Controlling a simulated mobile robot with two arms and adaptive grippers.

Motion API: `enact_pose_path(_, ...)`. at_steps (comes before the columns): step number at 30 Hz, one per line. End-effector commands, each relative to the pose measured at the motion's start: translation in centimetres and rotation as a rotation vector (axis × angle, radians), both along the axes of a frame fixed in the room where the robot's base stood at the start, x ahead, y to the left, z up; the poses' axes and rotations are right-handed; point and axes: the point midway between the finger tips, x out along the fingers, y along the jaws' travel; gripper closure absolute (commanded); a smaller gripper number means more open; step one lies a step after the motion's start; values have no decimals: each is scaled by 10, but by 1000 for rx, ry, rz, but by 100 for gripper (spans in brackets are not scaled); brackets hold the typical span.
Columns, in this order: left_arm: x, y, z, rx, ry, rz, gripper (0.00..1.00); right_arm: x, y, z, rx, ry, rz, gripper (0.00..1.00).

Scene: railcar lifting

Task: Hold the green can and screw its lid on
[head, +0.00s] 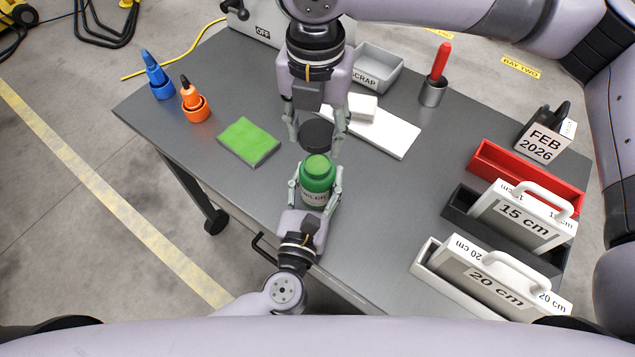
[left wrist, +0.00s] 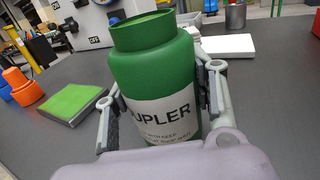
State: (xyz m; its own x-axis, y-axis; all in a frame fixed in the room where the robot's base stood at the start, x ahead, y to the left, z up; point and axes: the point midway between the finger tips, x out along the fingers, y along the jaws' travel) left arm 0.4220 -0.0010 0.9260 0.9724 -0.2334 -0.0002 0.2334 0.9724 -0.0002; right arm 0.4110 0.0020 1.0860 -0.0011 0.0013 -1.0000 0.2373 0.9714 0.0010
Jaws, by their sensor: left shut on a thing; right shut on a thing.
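The green can (head: 317,177) stands upright near the table's front edge, with a white label reading "COUPLER" in part. Its top shows no lid in the left wrist view (left wrist: 155,65). My left gripper (head: 315,190) is shut around the can's body, one finger on each side. The dark round lid (head: 316,134) is between the fingers of my right gripper (head: 317,130), which is shut on it. In the head view the lid appears just behind the can's mouth, apart from it. Its exact height above the table is hard to tell.
A green pad (head: 248,141) lies left of the can. A white board (head: 385,133) with a small white block lies behind right. Blue (head: 157,76) and orange (head: 194,103) bottles stand at the left. Red, black and white trays with gauge blocks line the right side.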

Motion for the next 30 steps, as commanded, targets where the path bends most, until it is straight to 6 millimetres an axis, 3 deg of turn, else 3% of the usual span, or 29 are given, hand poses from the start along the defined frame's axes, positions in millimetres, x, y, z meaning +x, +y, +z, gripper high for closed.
enact_pose_path(4, 0, 0, 0, 0, 0, 0, 99, 0, 0, -5, -1, 1, 0, 71)
enact_pose_path(15, 0, 0, 0, 0, 0, 0, 99, 0, 0, -49, 0, 0, 0, 71)
enact_pose_path(30, 0, 0, 0, 0, 0, 0, 99, 0, 0, -50, 0, -2, 0, 71)
